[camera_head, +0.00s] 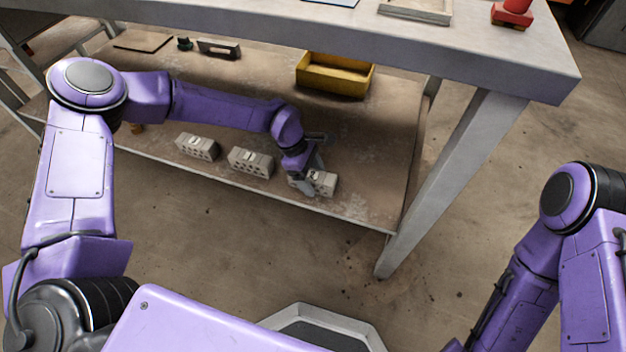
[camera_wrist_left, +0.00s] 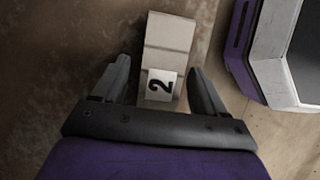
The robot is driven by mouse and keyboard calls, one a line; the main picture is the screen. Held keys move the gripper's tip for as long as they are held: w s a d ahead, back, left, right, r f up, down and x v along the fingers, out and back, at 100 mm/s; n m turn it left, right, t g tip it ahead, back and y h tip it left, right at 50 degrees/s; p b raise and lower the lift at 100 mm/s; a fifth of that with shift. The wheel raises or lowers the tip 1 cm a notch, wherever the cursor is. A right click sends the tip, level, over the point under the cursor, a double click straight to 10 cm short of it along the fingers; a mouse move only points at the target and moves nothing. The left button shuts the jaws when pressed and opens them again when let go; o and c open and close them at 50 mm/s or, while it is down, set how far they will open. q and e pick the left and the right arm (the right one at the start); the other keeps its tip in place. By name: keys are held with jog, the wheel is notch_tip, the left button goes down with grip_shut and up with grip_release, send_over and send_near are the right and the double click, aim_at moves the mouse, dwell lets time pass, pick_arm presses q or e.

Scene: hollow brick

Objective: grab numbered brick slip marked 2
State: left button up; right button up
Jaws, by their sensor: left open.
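A white slip marked 2 (camera_wrist_left: 161,85) lies on a pale grey brick (camera_wrist_left: 167,40) in the left wrist view. In the head view that brick (camera_head: 328,183) is the rightmost of a row on the lower shelf, partly hidden by my left gripper (camera_head: 306,183). In the wrist view my left gripper (camera_wrist_left: 160,68) is open, with one finger on each side of the slip and the brick's near end. Gaps show between the fingers and the brick. I cannot tell how high the fingers are above the shelf. My right gripper is outside both views.
Two more hollow bricks, a middle one (camera_head: 250,162) and a left one (camera_head: 197,147), stand on the lower shelf (camera_head: 220,105). A yellow bin (camera_head: 335,75) stands farther back. The tabletop (camera_head: 300,20) overhangs the shelf, and a table leg (camera_head: 450,180) stands to the right.

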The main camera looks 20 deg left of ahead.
pick_arm(q)
jog(key=shift+f, duration=0.2)
jog(key=c, duration=1.2)
jog(key=shift+r, duration=0.1)
jog(key=shift+c, duration=0.2)
